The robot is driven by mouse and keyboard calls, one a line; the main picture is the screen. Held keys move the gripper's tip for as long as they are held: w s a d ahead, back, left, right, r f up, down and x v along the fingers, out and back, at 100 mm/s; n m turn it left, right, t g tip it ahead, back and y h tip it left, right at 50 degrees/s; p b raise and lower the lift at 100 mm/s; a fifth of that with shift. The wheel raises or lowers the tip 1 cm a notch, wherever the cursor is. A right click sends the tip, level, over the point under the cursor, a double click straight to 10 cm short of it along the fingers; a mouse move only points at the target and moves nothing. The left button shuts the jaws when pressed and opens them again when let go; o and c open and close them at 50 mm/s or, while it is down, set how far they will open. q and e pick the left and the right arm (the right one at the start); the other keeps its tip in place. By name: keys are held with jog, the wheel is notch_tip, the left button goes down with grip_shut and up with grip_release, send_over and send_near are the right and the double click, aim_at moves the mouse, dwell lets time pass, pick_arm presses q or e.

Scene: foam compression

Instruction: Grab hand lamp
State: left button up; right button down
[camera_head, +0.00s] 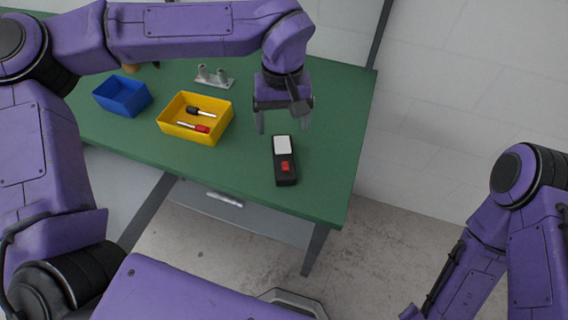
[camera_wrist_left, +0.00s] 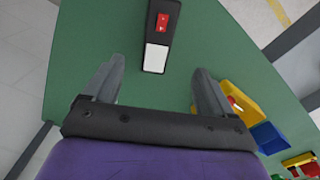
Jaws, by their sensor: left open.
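The hand lamp (camera_head: 284,161) is a black block with a white panel at its far end and a red switch nearer the front edge. It lies on the green table (camera_head: 330,150) near its right side. My left gripper (camera_head: 284,122) is open and empty, just behind the lamp and above the table. In the left wrist view the lamp (camera_wrist_left: 161,36) lies ahead of and between the two spread fingers (camera_wrist_left: 155,85), apart from both. My right gripper is not in view; only part of that arm shows at right.
A yellow bin (camera_head: 196,118) with red and black screwdrivers stands left of the lamp. A blue bin (camera_head: 122,95) is farther left. A grey fixture with two posts (camera_head: 214,76) is behind the yellow bin. The table around the lamp is clear.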

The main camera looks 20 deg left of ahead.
aim_at(284, 156)
pick_arm(q)
notch_tip(284, 156, down, 12)
jog(key=shift+w+r+p, duration=0.1)
jog(key=shift+p, duration=0.65)
jog(key=c, duration=1.3)
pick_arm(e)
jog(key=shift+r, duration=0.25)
pick_arm(q)
jog(key=shift+r, duration=0.15)
